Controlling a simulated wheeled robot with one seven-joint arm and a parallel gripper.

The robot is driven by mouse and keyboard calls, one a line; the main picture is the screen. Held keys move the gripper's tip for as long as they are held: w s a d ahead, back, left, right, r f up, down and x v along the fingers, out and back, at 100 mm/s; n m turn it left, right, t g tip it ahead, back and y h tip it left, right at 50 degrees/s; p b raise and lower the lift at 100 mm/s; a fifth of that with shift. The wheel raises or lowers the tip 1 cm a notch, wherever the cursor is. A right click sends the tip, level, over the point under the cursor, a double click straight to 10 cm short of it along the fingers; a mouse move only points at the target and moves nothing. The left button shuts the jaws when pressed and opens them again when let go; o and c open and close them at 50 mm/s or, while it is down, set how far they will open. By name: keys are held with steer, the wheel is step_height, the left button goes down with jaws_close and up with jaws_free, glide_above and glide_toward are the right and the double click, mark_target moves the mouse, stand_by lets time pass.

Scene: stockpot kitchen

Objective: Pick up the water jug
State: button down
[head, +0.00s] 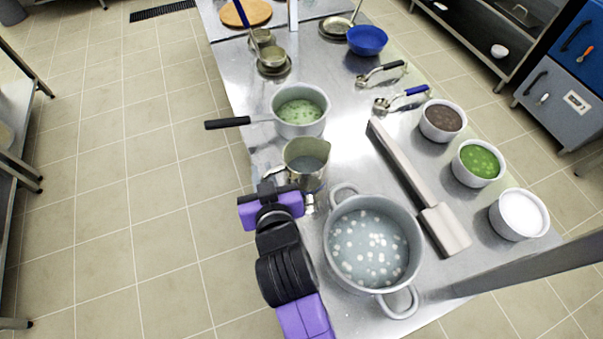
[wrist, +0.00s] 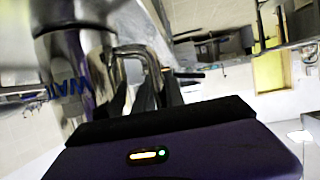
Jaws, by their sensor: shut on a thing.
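The water jug (head: 306,161) is a shiny metal pitcher with liquid inside. It stands upright on or just above the steel counter (head: 238,95), near its left edge; I cannot tell if its base touches. In the wrist view the jug (wrist: 75,75) fills the upper left, with blue letters "WAT" on its side. Its bent metal handle (wrist: 140,62) is toward my gripper. My gripper (wrist: 157,92) is shut on the handle, its dark fingers at the handle's lower part. In the head view my gripper comes from below the jug, and the arm hides the fingertips.
A stockpot (head: 372,245) of pale liquid with white pieces stands close to the jug's lower right. A saucepan (head: 300,110) with green contents stands just behind it.

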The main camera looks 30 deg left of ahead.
step_height(320, 180, up, 20)
stand_by(0.6)
stand_by(0.5)
